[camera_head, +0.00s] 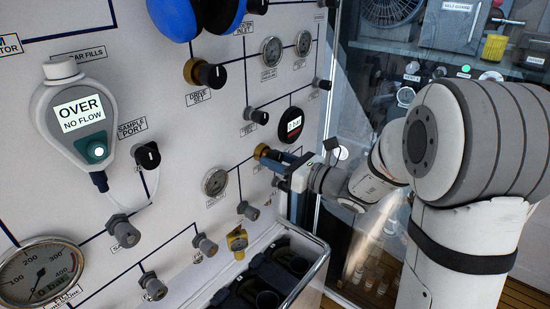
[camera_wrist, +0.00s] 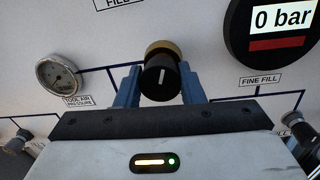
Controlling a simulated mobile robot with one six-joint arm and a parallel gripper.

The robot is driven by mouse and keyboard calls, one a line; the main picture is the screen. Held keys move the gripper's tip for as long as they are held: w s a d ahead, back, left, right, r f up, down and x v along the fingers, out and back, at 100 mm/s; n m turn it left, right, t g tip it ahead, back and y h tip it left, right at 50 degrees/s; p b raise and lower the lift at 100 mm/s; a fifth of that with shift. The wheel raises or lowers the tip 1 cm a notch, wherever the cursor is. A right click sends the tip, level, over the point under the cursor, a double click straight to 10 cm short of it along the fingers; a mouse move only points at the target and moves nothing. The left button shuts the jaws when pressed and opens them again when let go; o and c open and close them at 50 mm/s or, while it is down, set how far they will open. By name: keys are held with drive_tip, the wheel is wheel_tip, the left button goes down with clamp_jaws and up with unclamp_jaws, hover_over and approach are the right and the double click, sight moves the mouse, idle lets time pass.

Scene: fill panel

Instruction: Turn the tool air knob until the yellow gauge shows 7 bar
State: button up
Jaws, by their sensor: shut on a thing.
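A black knob with a white line and a brass collar (camera_wrist: 160,78) sits between the blue fingers of my gripper (camera_wrist: 161,72), which is shut on it. The white line points about straight up. In the head view my gripper (camera_head: 275,158) meets the panel at the brass collar (camera_head: 261,151); the knob itself is mostly hidden by the fingers. A round silver gauge labelled TOOL AIR PRESSURE (camera_wrist: 58,74) is left of the knob, also in the head view (camera_head: 215,182).
A round black display (camera_wrist: 281,28) reads 0 bar, up and right of the knob. Grey knobs (camera_head: 205,245) dot the lower panel. A rack with black cups (camera_head: 322,262) juts out below my gripper. A meter (camera_head: 78,112) reads OVER NO FLOW.

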drive_tip(key=shift+r, duration=0.1)
drive_tip(key=o, duration=0.9)
drive_tip(key=shift+o, duration=0.2)
drive_tip(key=shift+d, duration=0.15)
drive_tip(key=b+v, duration=0.1)
drive_tip(key=v, duration=0.6)
drive_tip(key=shift+s+d+b, duration=0.2)
drive_tip(key=shift+d+b, duration=0.05)
drive_tip(key=shift+b, duration=0.1)
idle(1.3)
